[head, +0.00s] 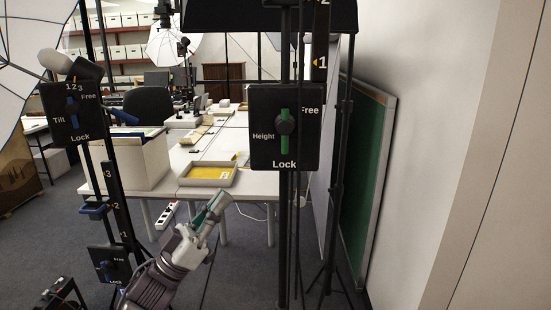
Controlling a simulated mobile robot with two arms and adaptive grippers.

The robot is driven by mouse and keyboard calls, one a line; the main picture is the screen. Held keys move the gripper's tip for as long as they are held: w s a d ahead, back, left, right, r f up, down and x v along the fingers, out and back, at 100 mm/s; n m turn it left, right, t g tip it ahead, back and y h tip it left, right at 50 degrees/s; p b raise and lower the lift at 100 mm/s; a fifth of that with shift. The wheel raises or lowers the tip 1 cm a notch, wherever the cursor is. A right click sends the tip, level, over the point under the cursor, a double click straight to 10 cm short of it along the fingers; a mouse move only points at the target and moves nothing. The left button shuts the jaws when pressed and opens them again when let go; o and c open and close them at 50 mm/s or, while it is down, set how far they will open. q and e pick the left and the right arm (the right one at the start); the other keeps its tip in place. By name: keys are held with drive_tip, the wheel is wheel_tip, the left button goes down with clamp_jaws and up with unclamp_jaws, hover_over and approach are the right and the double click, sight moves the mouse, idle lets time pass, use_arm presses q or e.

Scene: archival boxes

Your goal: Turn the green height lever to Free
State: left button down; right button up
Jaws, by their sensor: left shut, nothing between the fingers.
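The green height lever (285,118) sits on a black panel (261,102) on a dark upright stand, right of centre. The panel reads Height at left, Free at upper right and Lock at the bottom. The lever stands upright, in line with the Lock label, with a dark round knob (285,122) at its middle. My left gripper (224,199) is shut and empty, below and to the left of the panel and apart from it. My right gripper is not in view.
A second panel (55,113) marked Tilt, with a blue lever, stands at left, and a smaller panel (107,277) is below it. A white table (240,181) with a shallow tray (235,180) and a box (125,165) is behind. A wall (430,120) bounds the right.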

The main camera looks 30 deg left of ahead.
sight(282, 141)
use_arm(q)
drive_tip(key=shift+a, duration=0.1)
drive_tip(key=p+x, duration=0.1)
drive_tip(key=x, duration=0.3)
drive_tip(key=w+f+p+x, duration=0.1)
drive_tip(key=p+x, duration=0.1)
drive_tip(key=x, duration=0.2)
drive_tip(key=p+x, duration=0.2)
drive_tip(key=x, duration=0.2)
drive_tip(key=shift+w+d+f, duration=0.1)
drive_tip(key=shift+w+d, duration=0.25)
drive_tip(key=shift+w+d+f+p, duration=0.15)
drive_tip(key=shift+w+d+p, duration=0.05)
drive_tip(key=shift+w+p, duration=0.15)
